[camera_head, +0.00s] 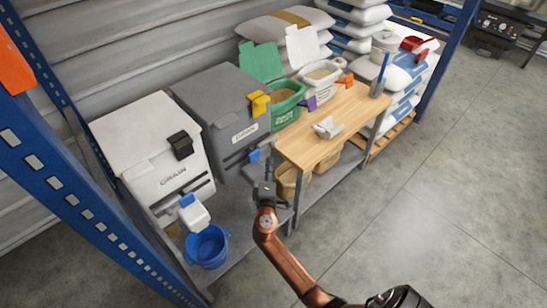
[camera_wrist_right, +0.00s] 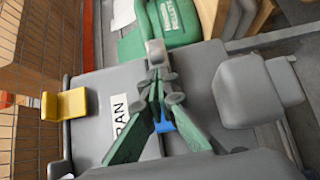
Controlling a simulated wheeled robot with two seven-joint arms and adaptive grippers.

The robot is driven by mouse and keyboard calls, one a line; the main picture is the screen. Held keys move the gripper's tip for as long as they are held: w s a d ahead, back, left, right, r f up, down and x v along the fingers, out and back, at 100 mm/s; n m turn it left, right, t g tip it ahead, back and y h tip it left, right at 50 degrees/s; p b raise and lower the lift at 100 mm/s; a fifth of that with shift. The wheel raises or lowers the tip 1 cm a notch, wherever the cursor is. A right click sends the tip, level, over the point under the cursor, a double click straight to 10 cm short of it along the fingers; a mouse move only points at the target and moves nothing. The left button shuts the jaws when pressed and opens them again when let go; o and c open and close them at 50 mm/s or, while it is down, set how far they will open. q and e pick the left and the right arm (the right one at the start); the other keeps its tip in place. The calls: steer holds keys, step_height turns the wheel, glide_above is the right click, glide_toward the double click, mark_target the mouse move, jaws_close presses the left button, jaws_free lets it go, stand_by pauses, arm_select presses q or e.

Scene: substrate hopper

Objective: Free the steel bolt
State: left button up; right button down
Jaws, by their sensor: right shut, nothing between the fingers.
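My right gripper (camera_head: 267,180) is in front of the grey hopper (camera_head: 222,108), near its lower outlet. In the wrist view the shut right gripper (camera_wrist_right: 157,52) holds nothing and covers part of this hopper (camera_wrist_right: 100,82). The hopper has a yellow latch (camera_head: 259,103) and a white label (camera_head: 245,133). A blue tab (camera_head: 254,155) on its front shows between my fingers in the wrist view (camera_wrist_right: 163,122). I cannot make out a steel bolt in either view. My left gripper is not in view.
A white hopper (camera_head: 150,150) stands left of the grey one, with a blue bucket (camera_head: 207,246) below. A wooden worktop (camera_head: 325,120) holds a small pale packet (camera_head: 328,128) and tubs. A blue rack post (camera_head: 85,215) bounds the left. The floor at right is clear.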

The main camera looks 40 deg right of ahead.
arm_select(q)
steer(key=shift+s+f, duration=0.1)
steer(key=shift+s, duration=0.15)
arm_select(e)
steer(key=shift+v, duration=2.2)
